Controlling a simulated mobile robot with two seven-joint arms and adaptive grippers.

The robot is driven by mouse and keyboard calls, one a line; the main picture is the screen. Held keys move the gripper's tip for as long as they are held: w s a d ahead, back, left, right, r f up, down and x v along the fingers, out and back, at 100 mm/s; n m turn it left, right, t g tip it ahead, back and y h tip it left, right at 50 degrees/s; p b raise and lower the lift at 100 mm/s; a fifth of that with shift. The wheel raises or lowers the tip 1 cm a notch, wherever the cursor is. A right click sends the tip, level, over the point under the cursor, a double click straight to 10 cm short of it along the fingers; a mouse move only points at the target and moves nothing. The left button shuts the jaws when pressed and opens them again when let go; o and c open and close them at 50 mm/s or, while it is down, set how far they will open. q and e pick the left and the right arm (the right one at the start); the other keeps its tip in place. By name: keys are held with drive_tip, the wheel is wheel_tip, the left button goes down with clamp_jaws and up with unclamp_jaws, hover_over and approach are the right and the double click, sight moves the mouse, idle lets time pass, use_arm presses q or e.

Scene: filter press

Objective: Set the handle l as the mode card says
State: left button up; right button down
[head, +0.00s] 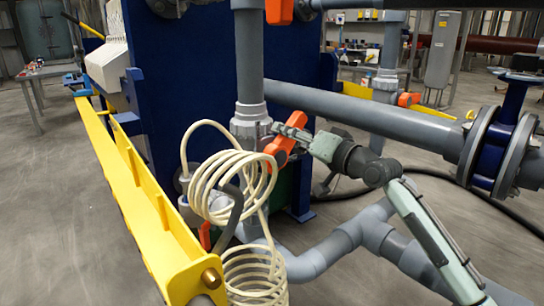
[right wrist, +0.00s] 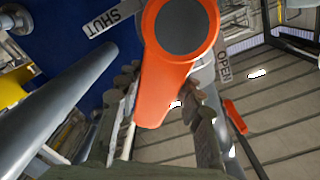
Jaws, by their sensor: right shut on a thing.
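An orange valve handle (head: 280,148) sits on a grey pipe fitting in the middle of the head view. It is large in the right wrist view (right wrist: 172,70), with a round grey hub and a tapered lever. Grey labels reading SHUT (right wrist: 114,17) and OPEN (right wrist: 224,66) lie on either side of it; the lever points between them, downward in that view. My right gripper (head: 295,132) is shut on the lever, with its fingers (right wrist: 160,88) on both sides. No letter on the handle and no readable mode card shows. My left gripper is not in view.
A coiled cream hose (head: 235,185) hangs just left of the handle. A yellow beam (head: 150,200) runs along the left. Grey pipes (head: 370,122) cross behind and below my right arm. Another orange handle (head: 280,10) is above. Open floor lies at far left.

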sight(261, 128)
drive_tip(key=n, duration=0.1)
drive_tip(key=s+a+r+n, duration=0.1)
drive_tip(key=n, duration=0.1)
drive_tip(key=a+n, duration=0.1)
drive_tip(key=shift+s+r+n, duration=0.25)
drive_tip(key=shift+s+n, duration=0.05)
drive_tip(key=shift+s, duration=0.05)
drive_tip(key=n, duration=0.1)
drive_tip(key=s+a+n+p, duration=0.1)
drive_tip(key=n, duration=0.1)
drive_tip(key=shift+s+a+n, duration=0.1)
drive_tip(key=shift+a+n, duration=0.15)
drive_tip(key=shift+n, duration=0.05)
drive_tip(key=shift+s+a+n, duration=0.1)
drive_tip(key=shift+a+n, duration=0.05)
drive_tip(key=shift+n, duration=0.15)
drive_tip(key=c, duration=1)
unclamp_jaws()
drive_tip(key=shift+o, duration=0.2)
drive_tip(key=shift+d, duration=0.2)
drive_tip(key=shift+s+d+p, duration=0.25)
drive_tip(key=shift+p, duration=0.1)
drive_tip(key=p+v, duration=0.1)
drive_tip(key=v, duration=0.5)
drive_tip(key=shift+p, duration=0.4)
drive_tip(key=shift+d, duration=0.1)
